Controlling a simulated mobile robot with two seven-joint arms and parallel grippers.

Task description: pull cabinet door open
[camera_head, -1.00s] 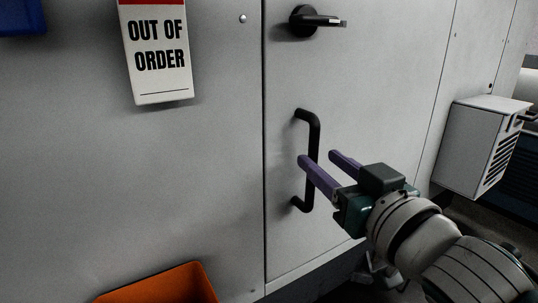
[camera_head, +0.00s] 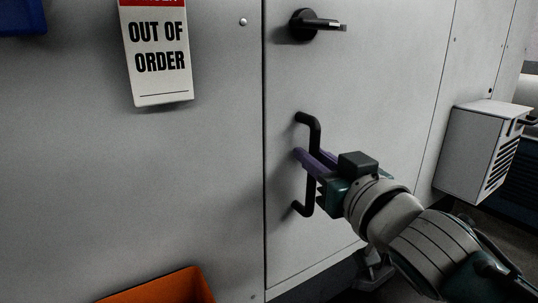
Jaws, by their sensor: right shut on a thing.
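The cabinet door (camera_head: 380,110) is a light grey panel, and its left edge runs along a dark vertical seam. A black D-shaped pull handle (camera_head: 306,205) stands upright on the door near that seam. My right gripper (camera_head: 308,160) has purple fingers and is shut on the handle's upright bar at about mid-height. Its palm hides part of the bar. A black turn latch (camera_head: 304,25) sits above the handle with its lever pointing right. The door looks flush with the panel beside it. My left gripper is out of view.
An "out of order" sign (camera_head: 160,60) hangs on the left panel. An orange bin (camera_head: 160,288) stands at bottom left. A blue thing (camera_head: 20,15) shows at top left. A grey vented box (camera_head: 475,150) juts out to the right of the door.

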